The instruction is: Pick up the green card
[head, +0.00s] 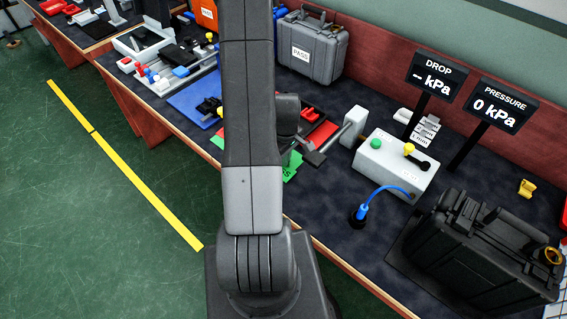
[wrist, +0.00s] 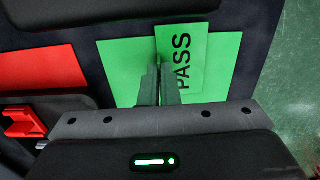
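The green card (wrist: 195,45), with PASS in black letters, shows face-on in the wrist view, overlapping a larger green sheet or pad (wrist: 120,62). In the head view the card (head: 288,172) is partly hidden behind my arm. My gripper (wrist: 159,72) is at the card's left edge, its two narrow fingers nearly together. They appear shut on a thin green part at that edge. Whether the card is lifted clear of the surface is hard to tell. In the head view my gripper (head: 297,150) is low over the table beside my arm.
A red card or pad (wrist: 45,68) lies left of the green one. A grey box with buttons (head: 395,165), black case (head: 480,255), grey PASS case (head: 312,50) and two kPa signs (head: 437,76) stand around. The table's front edge (head: 340,262) is close.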

